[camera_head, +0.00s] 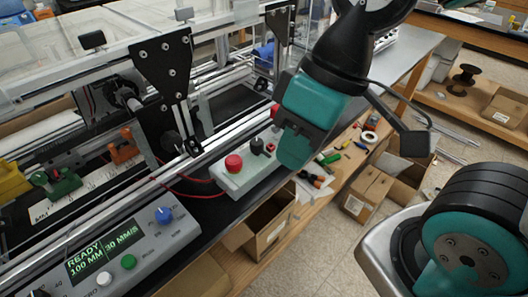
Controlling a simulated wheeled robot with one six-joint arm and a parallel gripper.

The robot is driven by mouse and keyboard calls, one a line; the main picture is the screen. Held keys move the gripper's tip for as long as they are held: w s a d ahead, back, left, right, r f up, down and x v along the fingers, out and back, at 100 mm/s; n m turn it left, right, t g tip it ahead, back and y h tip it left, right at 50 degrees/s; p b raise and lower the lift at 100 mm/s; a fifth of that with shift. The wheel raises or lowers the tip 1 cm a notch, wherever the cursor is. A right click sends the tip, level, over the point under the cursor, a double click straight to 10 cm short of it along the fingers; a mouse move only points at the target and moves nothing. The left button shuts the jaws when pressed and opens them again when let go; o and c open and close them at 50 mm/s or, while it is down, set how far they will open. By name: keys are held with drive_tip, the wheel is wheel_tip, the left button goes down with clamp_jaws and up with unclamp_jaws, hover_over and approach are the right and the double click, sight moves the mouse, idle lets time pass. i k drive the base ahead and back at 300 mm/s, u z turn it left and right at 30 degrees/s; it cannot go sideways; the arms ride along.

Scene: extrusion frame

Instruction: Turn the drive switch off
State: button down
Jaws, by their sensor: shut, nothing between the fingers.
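A white switch box (236,181) sits on the dark bench edge beside the extrusion frame. It carries a large red mushroom button (233,163), a black knob (257,146) and a small red button or light (270,147). The black knob may be the drive switch; I can read no label on it. My teal gripper (293,152) is shut and empty, pointing down at the right end of the box, just right of the knob. It hides part of that end. I cannot tell whether it touches the box.
A grey control panel (180,240) at lower left has a blue knob, white and green buttons and a display reading READY 100 MM 30 MM/S. The metal frame and black bracket (165,75) stand left of the box. Tools and tape lie right; open cardboard boxes (268,228) sit below.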

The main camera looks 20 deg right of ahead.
sight(256, 144)
drive_tip(key=k, duration=1.25)
drive_tip(key=u, duration=0.65)
drive_tip(key=i, duration=1.55)
drive_tip(key=z, duration=0.6)
